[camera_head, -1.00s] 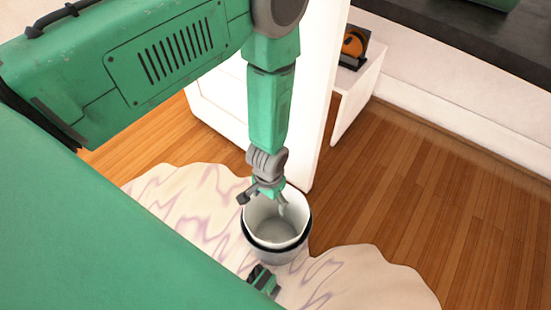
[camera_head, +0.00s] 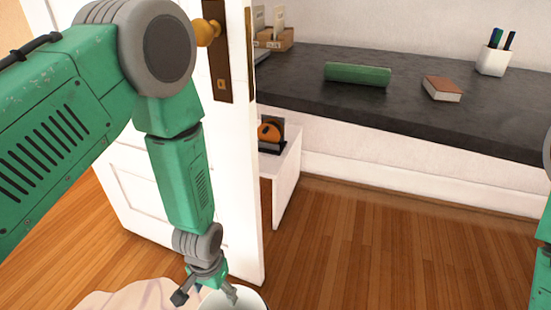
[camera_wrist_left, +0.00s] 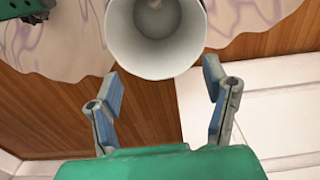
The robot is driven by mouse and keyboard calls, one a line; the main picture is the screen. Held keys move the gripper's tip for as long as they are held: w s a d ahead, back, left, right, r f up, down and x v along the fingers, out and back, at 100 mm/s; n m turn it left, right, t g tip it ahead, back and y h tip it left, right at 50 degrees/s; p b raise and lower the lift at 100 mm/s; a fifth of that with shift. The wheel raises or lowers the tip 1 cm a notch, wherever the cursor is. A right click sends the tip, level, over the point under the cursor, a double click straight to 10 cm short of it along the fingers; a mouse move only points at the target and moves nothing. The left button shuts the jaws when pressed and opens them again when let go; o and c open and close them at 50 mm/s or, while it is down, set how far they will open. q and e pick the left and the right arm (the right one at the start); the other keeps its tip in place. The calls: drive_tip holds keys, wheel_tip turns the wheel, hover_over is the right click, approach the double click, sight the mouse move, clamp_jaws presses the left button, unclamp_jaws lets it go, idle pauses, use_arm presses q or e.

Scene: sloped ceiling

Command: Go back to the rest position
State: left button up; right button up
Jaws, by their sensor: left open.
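My left gripper (camera_head: 207,296) is open and hangs at the rim of the white bucket (camera_head: 246,301) in the head view. In the left wrist view the two fingers of the gripper (camera_wrist_left: 163,95) stand wide apart with nothing between them. The bucket (camera_wrist_left: 155,55) shows beyond the fingertips, and its inside looks empty. At the right edge of the head view a green and grey part of my right arm shows; its gripper is out of the frame.
A white door (camera_head: 240,150) with a brass knob stands beside my left arm. A dark counter (camera_head: 310,95) holds a green cylinder (camera_head: 357,74), a brown book (camera_head: 442,88) and a pen cup (camera_head: 494,55). Wooden floor (camera_head: 380,250) is clear at right.

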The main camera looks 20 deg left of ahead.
use_arm(q)
drive_tip(key=s+a+f, duration=0.1)
drive_tip(key=s+a, duration=0.1)
drive_tip(key=s, duration=0.6)
drive_tip(key=s+a, duration=0.3)
drive_tip(key=s, duration=0.6)
wheel_tip(320, 180, up, 13)
drive_tip(key=p, duration=1.3)
drive_tip(key=shift+d+r+t, duration=0.15)
drive_tip(key=shift+d+t, duration=0.05)
drive_tip(key=shift+t, duration=0.1)
drive_tip(key=shift+w, duration=0.2)
